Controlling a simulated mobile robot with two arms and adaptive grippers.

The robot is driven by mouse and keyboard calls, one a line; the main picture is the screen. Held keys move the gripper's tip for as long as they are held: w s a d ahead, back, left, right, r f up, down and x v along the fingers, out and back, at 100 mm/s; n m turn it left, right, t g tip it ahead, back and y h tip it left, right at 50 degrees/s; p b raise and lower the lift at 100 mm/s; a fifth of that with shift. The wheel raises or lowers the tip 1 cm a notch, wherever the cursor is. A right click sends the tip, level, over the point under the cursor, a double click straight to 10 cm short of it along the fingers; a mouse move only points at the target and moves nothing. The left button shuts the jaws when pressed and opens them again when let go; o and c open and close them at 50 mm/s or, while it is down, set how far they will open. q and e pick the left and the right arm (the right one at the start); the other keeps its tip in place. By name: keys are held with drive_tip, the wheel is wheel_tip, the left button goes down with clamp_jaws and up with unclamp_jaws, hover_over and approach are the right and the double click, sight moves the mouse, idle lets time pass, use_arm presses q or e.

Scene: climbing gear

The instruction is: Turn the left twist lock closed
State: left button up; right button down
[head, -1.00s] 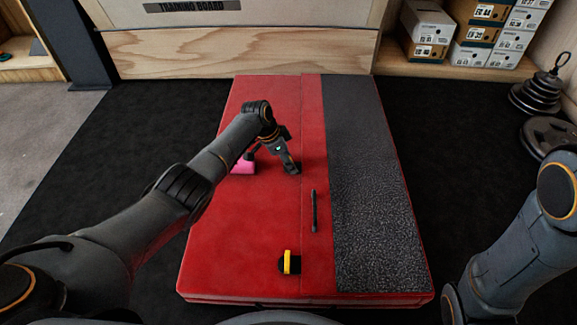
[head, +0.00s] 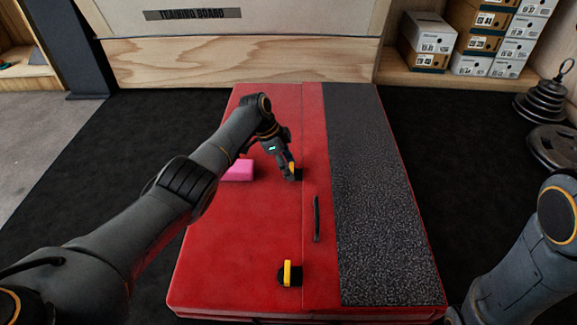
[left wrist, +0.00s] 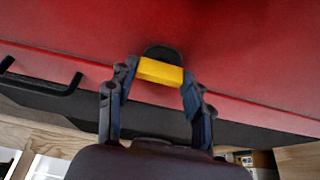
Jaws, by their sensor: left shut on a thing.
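A red crash pad (head: 240,255) lies on the floor, with a seam along it. A twist lock with a yellow lever on a black base (head: 292,168) sits at the seam toward the far end. My left gripper (head: 291,172) is shut on this lever. In the left wrist view, the yellow lever (left wrist: 160,72) is between the two fingers, and the rounded black base (left wrist: 162,52) shows behind it. A second twist lock (head: 288,273) sits at the near end, its yellow lever lying roughly along the seam. My right gripper is out of view.
A black handle (head: 317,218) stands on the pad between the two locks. A pink block (head: 238,170) lies on the pad left of my left gripper. A grey textured strip (head: 375,200) covers the pad's right side. Weight plates (head: 547,100) stand at the far right.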

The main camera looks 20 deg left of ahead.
use_arm(q)
drive_tip(key=shift+f, duration=0.1)
drive_tip(key=o, duration=1.2)
drive_tip(key=shift+c, duration=0.2)
drive_tip(key=shift+r, duration=0.2)
drive_tip(key=v, duration=1.1)
drive_tip(key=shift+r, duration=0.35)
drive_tip(key=shift+a, duration=0.15)
